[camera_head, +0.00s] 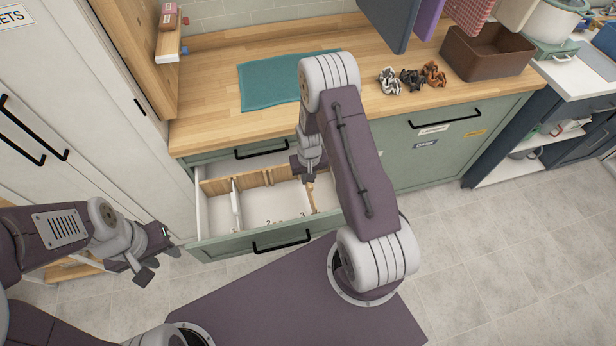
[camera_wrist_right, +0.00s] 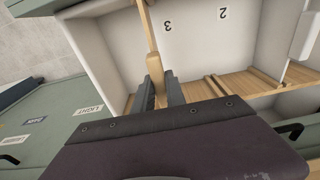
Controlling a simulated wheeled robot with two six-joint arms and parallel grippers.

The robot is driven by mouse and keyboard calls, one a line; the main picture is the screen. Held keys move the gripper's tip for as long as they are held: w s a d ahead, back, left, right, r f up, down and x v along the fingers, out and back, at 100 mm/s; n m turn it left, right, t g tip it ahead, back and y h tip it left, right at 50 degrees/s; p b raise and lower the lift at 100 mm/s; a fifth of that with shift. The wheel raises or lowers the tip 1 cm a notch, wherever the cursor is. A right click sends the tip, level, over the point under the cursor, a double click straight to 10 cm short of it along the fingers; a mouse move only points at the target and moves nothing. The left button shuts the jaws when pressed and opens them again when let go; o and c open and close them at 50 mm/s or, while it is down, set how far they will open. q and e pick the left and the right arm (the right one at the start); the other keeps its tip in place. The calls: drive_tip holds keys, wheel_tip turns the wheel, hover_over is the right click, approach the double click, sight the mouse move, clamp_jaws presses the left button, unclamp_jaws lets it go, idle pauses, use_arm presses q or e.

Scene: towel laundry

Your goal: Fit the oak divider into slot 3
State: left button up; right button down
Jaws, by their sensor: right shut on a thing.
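The oak divider (camera_wrist_right: 151,35) is a thin light-wood board, seen nearly edge-on in the right wrist view. My right gripper (camera_wrist_right: 158,92) is shut on its near end. In the head view the divider (camera_head: 310,193) hangs below my right gripper (camera_head: 307,170), at the right part of the open drawer (camera_head: 207,220). The divider is beside the printed 3 (camera_wrist_right: 168,26) on the drawer floor. I cannot tell whether its ends sit in the slots. A slotted oak rail (camera_wrist_right: 232,86) runs along one drawer wall. My left gripper (camera_head: 160,262) is open and empty, left of the drawer.
A white divider (camera_head: 235,203) stands in the drawer's left part. The wooden counter above holds a teal mat (camera_head: 268,82), several scrunchies (camera_head: 412,80) and a brown bin (camera_head: 487,57). My right arm covers the drawer's right end in the head view.

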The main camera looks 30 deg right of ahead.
drive_tip(key=shift+f+b, duration=1.95)
drive_tip(key=shift+f, duration=0.7)
idle(0.6)
drive_tip(key=c, duration=0.9)
unclamp_jaws()
drive_tip(key=shift+r+p, duration=3)
drive_tip(key=shift+r, duration=0.6)
drive_tip(key=shift+f, duration=0.1)
